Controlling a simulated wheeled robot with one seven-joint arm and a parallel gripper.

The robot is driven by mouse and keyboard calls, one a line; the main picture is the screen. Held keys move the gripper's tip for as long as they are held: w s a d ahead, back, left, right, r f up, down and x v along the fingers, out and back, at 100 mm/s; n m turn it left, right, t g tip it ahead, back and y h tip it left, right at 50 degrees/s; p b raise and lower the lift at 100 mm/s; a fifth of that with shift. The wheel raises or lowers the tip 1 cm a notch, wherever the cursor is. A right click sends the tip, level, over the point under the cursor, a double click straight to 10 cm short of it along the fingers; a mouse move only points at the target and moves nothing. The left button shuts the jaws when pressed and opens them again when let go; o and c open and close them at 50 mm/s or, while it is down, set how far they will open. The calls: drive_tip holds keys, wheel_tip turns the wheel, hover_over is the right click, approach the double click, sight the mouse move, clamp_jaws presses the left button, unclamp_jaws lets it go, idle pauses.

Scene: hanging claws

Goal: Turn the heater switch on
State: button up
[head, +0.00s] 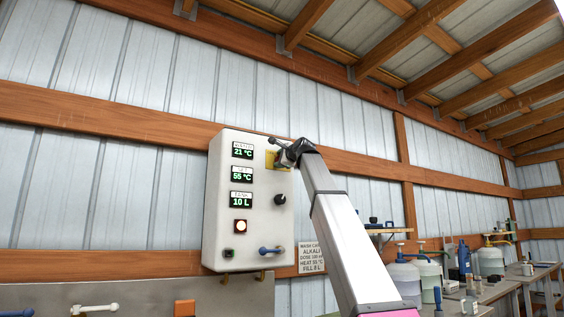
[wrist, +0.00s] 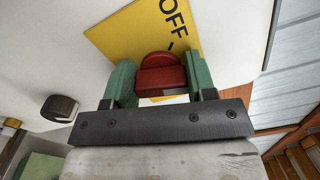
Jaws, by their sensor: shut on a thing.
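The heater box (head: 223,190) is a white cabinet on the wall in the head view. The heater switch is a red knob (wrist: 162,76) on a yellow plate (wrist: 133,32) marked OFF, in the wrist view. In the head view the yellow plate (head: 271,161) is at the box's upper right, and my gripper partly covers it. My gripper (head: 283,157) is at that plate. In the wrist view its two green fingers stand on either side of the red knob, shut on it.
The box has displays reading 21 °C, 55 °C and 10 L (head: 241,200), a lit lamp (head: 240,227), a black knob (head: 280,199) and a blue-handled valve (head: 271,251). A bench with containers (head: 405,277) stands at right. A sign (head: 311,257) hangs beside the box.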

drive_tip(key=m, duration=0.5)
drive_tip(key=shift+r, duration=0.1)
drive_tip(key=o, duration=1.4)
drive_tip(key=shift+d, duration=0.1)
drive_tip(key=v, duration=0.6)
